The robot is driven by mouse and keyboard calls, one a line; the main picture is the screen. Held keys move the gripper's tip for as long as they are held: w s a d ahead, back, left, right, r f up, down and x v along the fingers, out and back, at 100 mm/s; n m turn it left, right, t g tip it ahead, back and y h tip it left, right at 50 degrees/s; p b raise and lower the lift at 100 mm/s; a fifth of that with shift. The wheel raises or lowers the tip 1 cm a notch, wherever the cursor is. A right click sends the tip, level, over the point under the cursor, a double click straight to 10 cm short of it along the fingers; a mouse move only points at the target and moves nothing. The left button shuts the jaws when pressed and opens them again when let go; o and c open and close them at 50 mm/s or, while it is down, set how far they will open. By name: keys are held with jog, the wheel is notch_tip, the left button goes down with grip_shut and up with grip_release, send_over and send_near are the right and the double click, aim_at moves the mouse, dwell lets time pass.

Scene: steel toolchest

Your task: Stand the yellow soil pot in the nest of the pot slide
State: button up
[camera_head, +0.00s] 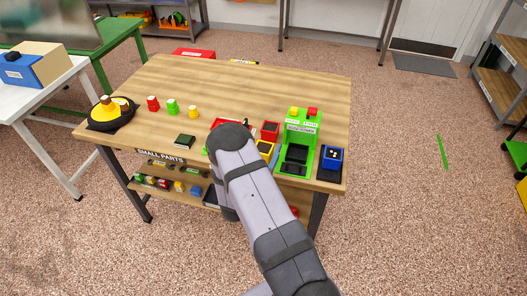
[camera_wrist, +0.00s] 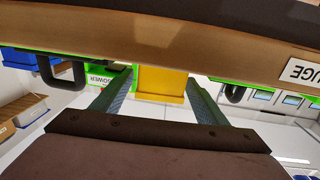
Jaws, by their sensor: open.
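A small yellow pot (camera_head: 193,112) stands on the wooden table, right of a green pot (camera_head: 172,106) and a red pot (camera_head: 153,103). A green machine (camera_head: 301,127) with dark openings low in its front stands at the table's right; I cannot tell which part is the pot slide or its nest. In the wrist view my gripper (camera_wrist: 160,92) is open, its two fingers apart. A yellow block-like shape (camera_wrist: 162,82) shows between them; I cannot tell whether it is the pot or whether it touches them. In the head view my arm hides the gripper.
A dark block (camera_head: 185,141) lies near the front edge. A black dish with yellow things (camera_head: 111,112) stands at the left. The table's back is clear.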

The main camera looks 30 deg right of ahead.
aim_at(264, 148)
jog(key=shift+c, duration=0.7)
jog(key=c, duration=1.2)
jog(key=shift+r, duration=0.15)
jog(key=shift+r+b, duration=0.5)
jog(key=shift+r, duration=4.4)
